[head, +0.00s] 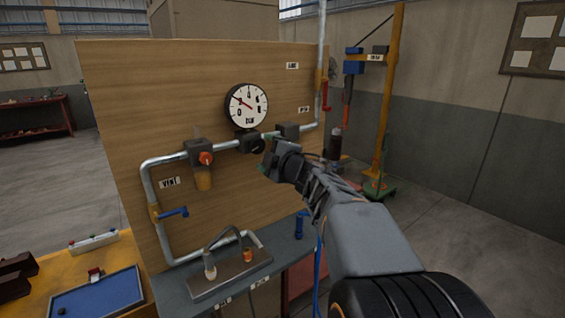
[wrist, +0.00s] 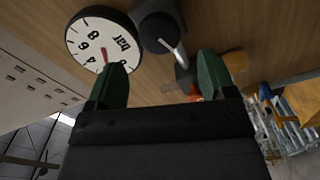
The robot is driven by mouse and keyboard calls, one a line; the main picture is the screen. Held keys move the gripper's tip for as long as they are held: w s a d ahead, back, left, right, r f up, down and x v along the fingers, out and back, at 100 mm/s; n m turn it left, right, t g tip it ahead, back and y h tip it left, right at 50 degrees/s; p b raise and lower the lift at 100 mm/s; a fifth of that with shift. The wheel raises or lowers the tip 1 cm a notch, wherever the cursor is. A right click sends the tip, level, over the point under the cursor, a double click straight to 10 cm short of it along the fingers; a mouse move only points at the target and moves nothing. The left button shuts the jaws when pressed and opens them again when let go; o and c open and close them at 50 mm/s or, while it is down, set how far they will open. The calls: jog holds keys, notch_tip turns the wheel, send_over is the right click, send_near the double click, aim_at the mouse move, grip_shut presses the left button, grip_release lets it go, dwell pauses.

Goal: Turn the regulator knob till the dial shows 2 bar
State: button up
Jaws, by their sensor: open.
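The round white dial (head: 247,105) is on the wooden panel. Its red needle points to the upper left, between 0 and 4, around where 2 would be; I cannot read that numeral. The black regulator knob (head: 256,146) sits just below it. In the wrist view the knob (wrist: 160,32) carries a pale pointer line, and the dial (wrist: 98,42) is partly hidden by a finger. My gripper (wrist: 162,68) is open, its green fingers apart and pointing toward the knob. The knob lies beyond the fingertips, roughly between them, and nothing is gripped.
A steel pipe (head: 165,161) runs along the panel, with an orange-knobbed filter (head: 204,158) to the left and a blue valve lever (head: 174,212) below. A dark block (head: 287,130) sits on the pipe to the right. A grey shelf (head: 285,252) below holds a plate with a hose.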

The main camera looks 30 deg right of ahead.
jog(key=s, duration=0.7)
jog(key=shift+d, duration=0.4)
jog(key=shift+s, duration=0.1)
jog(key=s+d+f+m+g+h, duration=0.25)
jog(key=d+f+m+h, duration=0.25)
jog(key=d+m+h, duration=0.45)
jog(key=s+a+f+m+g, duration=0.2)
jog(key=s+f+m+g, duration=0.2)
jog(key=f+m+g, duration=0.25)
jog(key=s+a+f+g+y+p, duration=0.1)
jog(key=s+a+f+g+y, duration=0.1)
jog(key=a, duration=0.8)
jog(key=s+a+f+g+y+p, duration=0.1)
jog(key=s+a+f+g+y, duration=0.2)
jog(key=a, duration=0.8)
jog(key=shift+s+f+y, duration=1.15)
jog(key=shift+s+f, duration=0.85)
jog(key=shift+f, duration=0.6)
